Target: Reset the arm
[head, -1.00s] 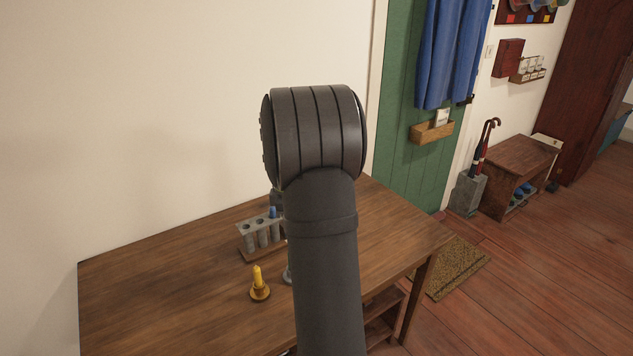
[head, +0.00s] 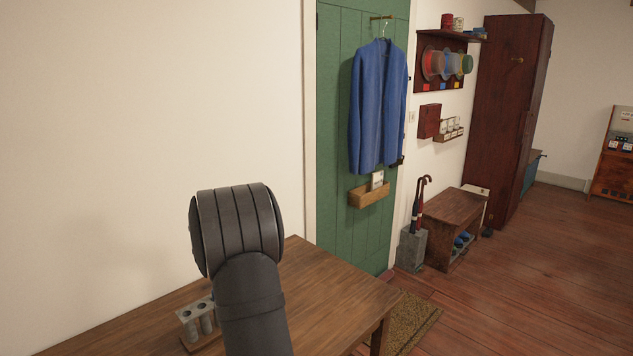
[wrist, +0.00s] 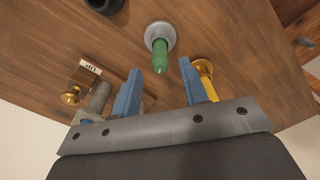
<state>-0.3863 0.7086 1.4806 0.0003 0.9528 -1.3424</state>
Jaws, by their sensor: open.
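My gripper (wrist: 160,76) shows in the wrist view with its two blue fingers apart and nothing gripped between them. It is over the wooden table (wrist: 235,35). A green candle in a grey holder (wrist: 160,40) stands just beyond the fingertips. In the head view my dark arm rises at the lower left over the table (head: 325,305), and the gripper itself is not seen there.
Near the right finger is a yellow candle in a brass holder (wrist: 203,70). At left lie a brass-knobbed block labelled UP (wrist: 88,70) and a grey tube rack (head: 200,318). A dark round vessel (wrist: 105,5) is at the top edge. Open floor (head: 510,270) lies right.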

